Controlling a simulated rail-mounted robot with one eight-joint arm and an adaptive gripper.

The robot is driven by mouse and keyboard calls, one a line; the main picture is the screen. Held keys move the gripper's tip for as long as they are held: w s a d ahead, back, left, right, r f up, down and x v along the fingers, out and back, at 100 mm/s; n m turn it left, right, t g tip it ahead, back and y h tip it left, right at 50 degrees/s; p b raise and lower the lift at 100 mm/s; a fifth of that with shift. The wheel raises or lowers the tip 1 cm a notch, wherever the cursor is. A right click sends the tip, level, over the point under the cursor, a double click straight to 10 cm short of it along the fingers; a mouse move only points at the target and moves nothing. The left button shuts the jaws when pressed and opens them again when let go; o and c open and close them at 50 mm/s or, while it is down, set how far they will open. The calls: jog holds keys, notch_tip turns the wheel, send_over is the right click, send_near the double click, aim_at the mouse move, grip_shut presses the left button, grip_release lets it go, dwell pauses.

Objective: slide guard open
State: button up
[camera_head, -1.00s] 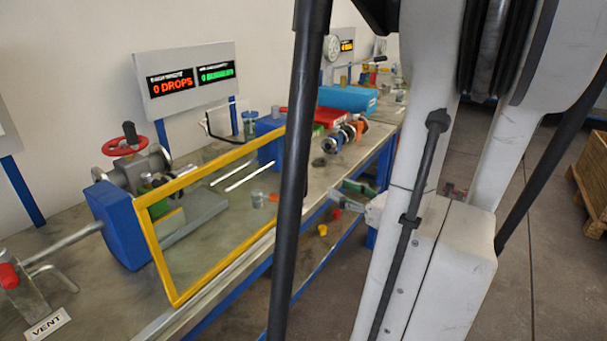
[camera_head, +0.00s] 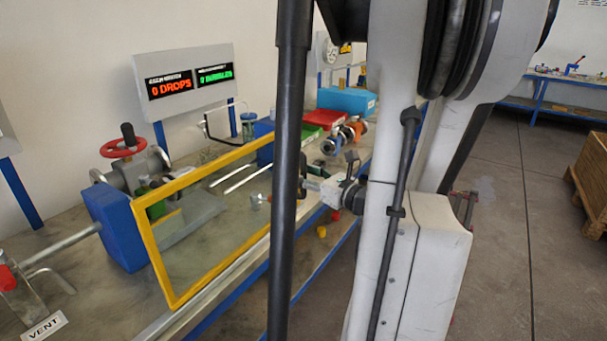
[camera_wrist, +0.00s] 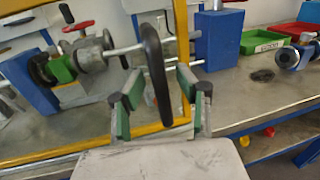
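The guard (camera_head: 157,262) is a clear panel in a yellow frame, standing along the front of the bench in the head view. Its right end is hidden behind my arm's black tube. In the wrist view its yellow upright (camera_wrist: 182,30) and lower bar (camera_wrist: 70,153) show. A black upright handle (camera_wrist: 154,65) stands at the guard's right end. My gripper (camera_wrist: 160,88) is open, with one green-padded finger to each side of the handle's lower part. I cannot tell whether either finger touches it. My gripper (camera_head: 318,187) is partly hidden in the head view.
Behind the guard are a blue flange block (camera_head: 113,228), a red handwheel (camera_head: 124,147) and metal rods. A sign (camera_head: 187,80) shows 0 drops. Red bin (camera_head: 327,117) and flanged parts (camera_head: 340,138) lie farther along the bench. The floor to the right is clear up to a wooden crate (camera_head: 590,180).

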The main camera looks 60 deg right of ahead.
jog(key=shift+w, duration=0.2)
grip_shut()
dwell(0.4)
